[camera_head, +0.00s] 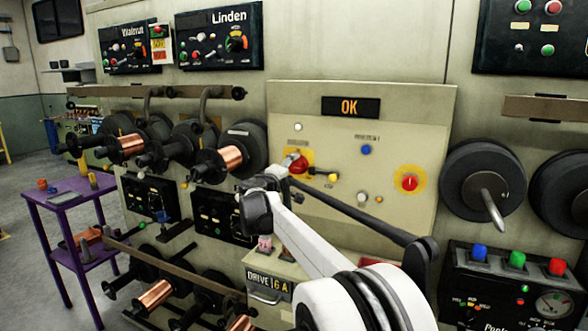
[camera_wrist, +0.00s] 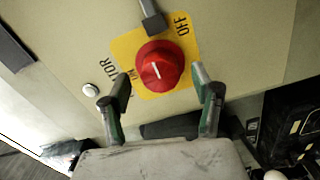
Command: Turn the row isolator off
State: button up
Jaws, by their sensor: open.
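The row isolator is a red rotary knob (camera_wrist: 158,70) on a yellow plate (camera_wrist: 124,46), marked ON at its left and OFF at its upper right in the wrist view. A short white line on the knob stands nearly upright in that view. In the head view, the red knob (camera_head: 297,162) sits on the beige panel, partly behind my arm. My gripper (camera_wrist: 161,77) is open, with one green-tipped finger on each side of the knob. Gaps show between fingers and knob in the wrist view; I cannot tell the depth between them.
A grey bar (camera_wrist: 153,18) reaches the yellow plate's edge above the knob. A red button (camera_head: 410,183) on a yellow disc, a blue button (camera_head: 366,150) and a lit OK display (camera_head: 350,106) share the panel (camera_head: 440,120). Copper spools (camera_head: 231,157) stick out at left.

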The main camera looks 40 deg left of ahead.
jog(key=v, duration=1)
